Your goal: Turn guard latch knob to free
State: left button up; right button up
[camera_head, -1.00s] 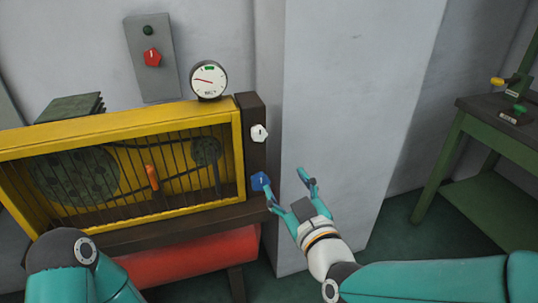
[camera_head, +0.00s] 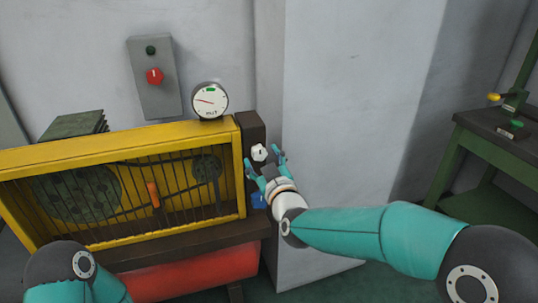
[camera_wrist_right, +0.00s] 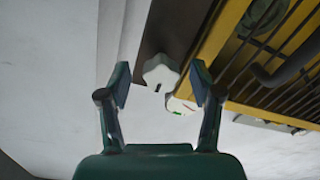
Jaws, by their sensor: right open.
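A white lobed knob (camera_head: 259,152) sits on the dark post at the right end of the yellow guard (camera_head: 130,133). A blue knob (camera_head: 259,200) sits lower on the same post, partly hidden by my right gripper. No readable label shows which is the guard latch knob. My right gripper (camera_head: 264,158) is open, its fingertips on either side of the white knob in the head view. In the right wrist view the white knob (camera_wrist_right: 160,71) lies ahead between the spread fingers, with a gap on both sides. My left gripper is out of view.
A round gauge (camera_head: 210,99) stands on top of the guard. A grey wall box (camera_head: 155,98) has a red knob. An orange lever (camera_head: 153,194) shows behind the guard's bars. A pale pillar (camera_head: 345,120) rises right of the post. A green bench (camera_head: 490,150) stands far right.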

jog(key=shift+w+a, duration=0.2)
jog(key=shift+w, duration=0.3)
